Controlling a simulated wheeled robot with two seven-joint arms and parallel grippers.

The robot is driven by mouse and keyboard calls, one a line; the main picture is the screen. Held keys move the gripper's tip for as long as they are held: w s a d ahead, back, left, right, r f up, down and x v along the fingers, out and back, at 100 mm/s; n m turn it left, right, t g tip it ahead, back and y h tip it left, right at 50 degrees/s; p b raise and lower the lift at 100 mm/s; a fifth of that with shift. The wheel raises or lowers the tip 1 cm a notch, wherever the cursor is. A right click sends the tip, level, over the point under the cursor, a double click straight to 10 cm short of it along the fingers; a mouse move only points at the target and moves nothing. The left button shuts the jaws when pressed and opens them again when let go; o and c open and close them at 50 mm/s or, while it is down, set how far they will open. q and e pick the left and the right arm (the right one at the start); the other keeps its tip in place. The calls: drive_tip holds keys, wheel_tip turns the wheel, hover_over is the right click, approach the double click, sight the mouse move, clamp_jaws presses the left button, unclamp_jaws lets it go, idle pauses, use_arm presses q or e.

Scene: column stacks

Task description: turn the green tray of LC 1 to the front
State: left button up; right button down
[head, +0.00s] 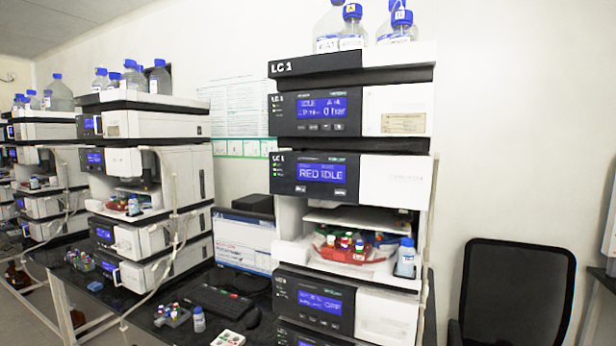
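The LC 1 stack (300,68) stands right of the middle in the head view. One of its displays (322,173) reads RED IDLE. Below that display is an open sampler compartment (345,217). A red tray (335,252) with several coloured-cap vials (345,243) sits at the front of this compartment. Behind it the inside is dark and crowded, and I cannot make out a green tray there. Neither of my grippers is in view.
A blue-capped bottle (405,258) stands at the compartment's right front. Solvent bottles (352,27) stand on top of the stack. A monitor (245,240) and keyboard (215,302) are to the left, a black chair (515,295) to the right. Other stacks (150,180) stand further left.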

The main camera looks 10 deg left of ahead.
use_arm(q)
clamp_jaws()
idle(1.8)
